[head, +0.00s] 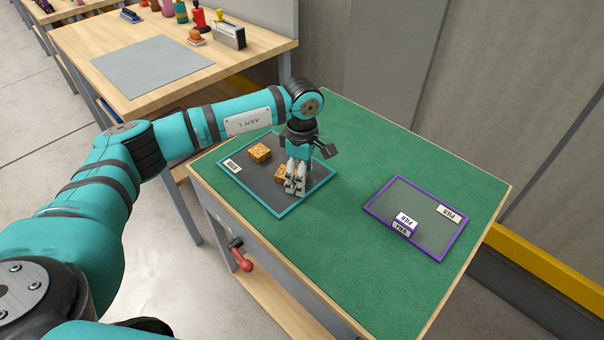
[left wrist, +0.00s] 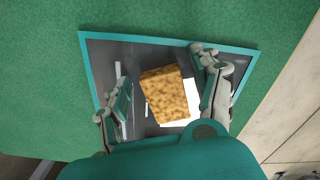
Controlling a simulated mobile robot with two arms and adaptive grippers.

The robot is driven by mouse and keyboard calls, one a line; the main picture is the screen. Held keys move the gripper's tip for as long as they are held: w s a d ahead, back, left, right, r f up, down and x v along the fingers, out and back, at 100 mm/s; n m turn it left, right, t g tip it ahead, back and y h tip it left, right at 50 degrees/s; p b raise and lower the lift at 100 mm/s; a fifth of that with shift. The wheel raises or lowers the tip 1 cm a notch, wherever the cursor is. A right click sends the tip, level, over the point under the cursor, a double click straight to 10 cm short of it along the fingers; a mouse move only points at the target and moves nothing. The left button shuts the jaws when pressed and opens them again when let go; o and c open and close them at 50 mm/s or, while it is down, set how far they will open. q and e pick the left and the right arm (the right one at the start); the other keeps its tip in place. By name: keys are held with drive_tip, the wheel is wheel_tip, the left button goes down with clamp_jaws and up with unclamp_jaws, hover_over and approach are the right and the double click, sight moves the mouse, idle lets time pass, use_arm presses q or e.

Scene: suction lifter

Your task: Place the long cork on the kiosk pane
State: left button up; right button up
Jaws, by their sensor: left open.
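A teal-framed dark pane (head: 262,196) lies on the green table top, with a small label too blurred to read. Two cork blocks lie on it: one cork (head: 260,152) towards the back left, and another cork (head: 280,174) beside my left gripper (head: 295,182), partly hidden by its fingers. My left gripper points down over the pane. In the left wrist view, it (left wrist: 165,92) is open, with a cork block (left wrist: 168,93) between its fingers and gaps on both sides. I cannot tell which cork is the long one. My right gripper is out of view.
A purple-framed pane (head: 432,200) with a label reading PIER lies at the right, bearing a small purple and white block (head: 405,223). Green table top (head: 350,250) between the panes is clear. A wooden bench (head: 100,40) with a grey mat and stamps stands behind left.

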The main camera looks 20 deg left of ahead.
use_arm(q)
wheel_tip(320, 180, up, 12)
drive_tip(key=b, duration=0.1)
drive_tip(key=shift+r, duration=0.15)
